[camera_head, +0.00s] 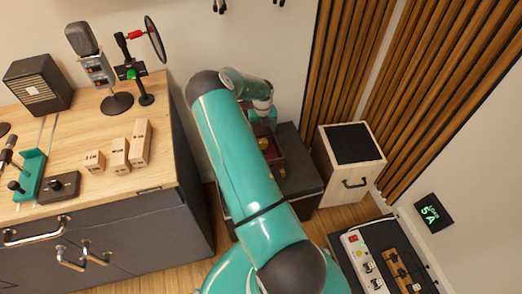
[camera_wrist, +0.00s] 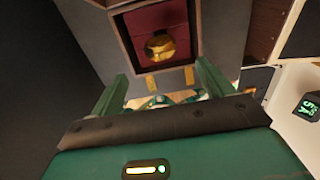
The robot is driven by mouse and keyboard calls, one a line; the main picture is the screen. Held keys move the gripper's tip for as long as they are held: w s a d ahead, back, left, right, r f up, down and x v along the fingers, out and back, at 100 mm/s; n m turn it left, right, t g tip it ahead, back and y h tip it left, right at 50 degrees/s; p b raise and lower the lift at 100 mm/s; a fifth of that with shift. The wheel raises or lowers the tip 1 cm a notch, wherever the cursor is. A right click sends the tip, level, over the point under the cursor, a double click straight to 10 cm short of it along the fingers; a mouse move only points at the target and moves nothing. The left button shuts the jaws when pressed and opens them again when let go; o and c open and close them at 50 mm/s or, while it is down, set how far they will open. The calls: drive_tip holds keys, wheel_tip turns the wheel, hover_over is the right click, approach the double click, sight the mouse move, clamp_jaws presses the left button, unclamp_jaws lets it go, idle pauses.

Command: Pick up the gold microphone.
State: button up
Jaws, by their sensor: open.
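The gold microphone (camera_wrist: 160,47) appears as a rounded gold shape inside an open red-lined case (camera_wrist: 117,32) at the top of the wrist view; the rest of its shape is unclear. In the head view, the case's dark red interior partly shows behind my arm, and the microphone cannot be made out clearly. My gripper (camera_wrist: 163,76) is open, with its two green fingers spread and nothing between them. In the wrist view the microphone lies beyond the fingertips, roughly centred between them, and apart from them. My arm hides part of the case in the head view.
A wooden desk (camera_head: 60,130) on the left holds a grey microphone (camera_head: 82,40), a pop filter (camera_head: 155,39) and wooden blocks (camera_head: 120,156). Slatted panels (camera_head: 340,60) line the wall behind.

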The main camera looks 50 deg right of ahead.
sight(262, 139)
wheel_tip(262, 139, down, 10)
drive_tip(key=shift+w+d+r, duration=0.1)
drive_tip(key=shift+r, duration=0.05)
drive_tip(key=c, duration=1.6)
